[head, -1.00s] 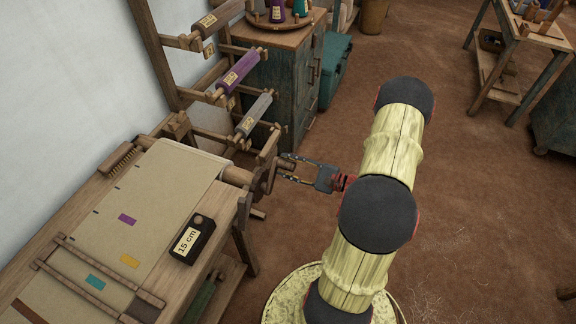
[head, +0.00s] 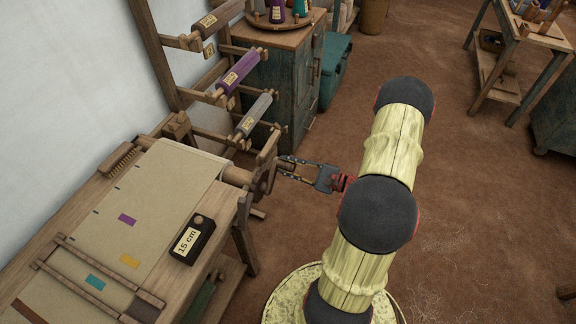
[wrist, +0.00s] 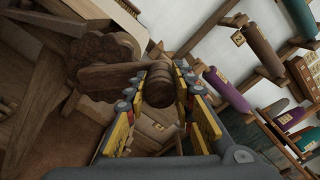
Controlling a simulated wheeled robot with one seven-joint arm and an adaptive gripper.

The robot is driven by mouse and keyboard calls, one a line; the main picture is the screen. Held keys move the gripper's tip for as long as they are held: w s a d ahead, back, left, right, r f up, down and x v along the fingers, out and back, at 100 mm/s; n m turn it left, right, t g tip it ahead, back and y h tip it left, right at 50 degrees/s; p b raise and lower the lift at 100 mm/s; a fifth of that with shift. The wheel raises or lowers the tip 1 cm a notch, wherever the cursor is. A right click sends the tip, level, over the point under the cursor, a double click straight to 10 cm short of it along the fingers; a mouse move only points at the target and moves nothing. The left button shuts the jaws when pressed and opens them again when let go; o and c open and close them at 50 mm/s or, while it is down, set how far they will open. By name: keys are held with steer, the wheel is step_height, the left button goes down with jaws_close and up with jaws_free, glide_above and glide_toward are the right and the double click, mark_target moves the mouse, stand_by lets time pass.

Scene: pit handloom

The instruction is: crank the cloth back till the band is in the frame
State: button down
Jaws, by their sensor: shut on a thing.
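The pale cloth (head: 165,190) lies along the loom, with a purple patch (head: 127,219), an orange patch (head: 130,261) and a teal patch (head: 95,282). The wooden frame (head: 70,242) lies across the cloth at lower left. The teal patch is inside it; the orange and purple patches are outside, towards the roller. A darker brown band (head: 40,308) shows at the lower left edge. The crank (head: 265,180) is at the roller's right end. My gripper (head: 283,168) is shut on its round wooden handle (wrist: 160,86), seen between the fingers in the wrist view.
A black block labelled "15 cm" (head: 192,240) stands on the loom's right edge. A brush (head: 121,158) lies at the far left edge. A rack with purple (head: 240,70) and grey (head: 254,113) rolls stands behind the crank.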

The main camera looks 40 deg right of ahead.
steer(key=shift+w+d+f+m+p, duration=0.15)
steer(key=shift+d+f+m+p, duration=0.3)
steer(key=shift+m, duration=0.25)
steer(key=shift+w+d+f+m+p, duration=0.15)
steer(key=shift+d+f+m+p, duration=0.15)
steer(key=shift+f+m, duration=0.3)
steer(key=shift+w+d+f+m, duration=0.1)
steer(key=shift+d+f+m, duration=0.2)
steer(key=shift+f+m, duration=0.5)
step_height(320, 180, down, 11)
steer(key=a+m+p, duration=0.2)
steer(key=m, duration=1.2)
steer(key=shift+s+m, duration=0.3)
steer(key=shift+s, duration=0.15)
steer(key=c, duration=1.5)
jaws_free()
steer(key=shift+c, duration=0.2)
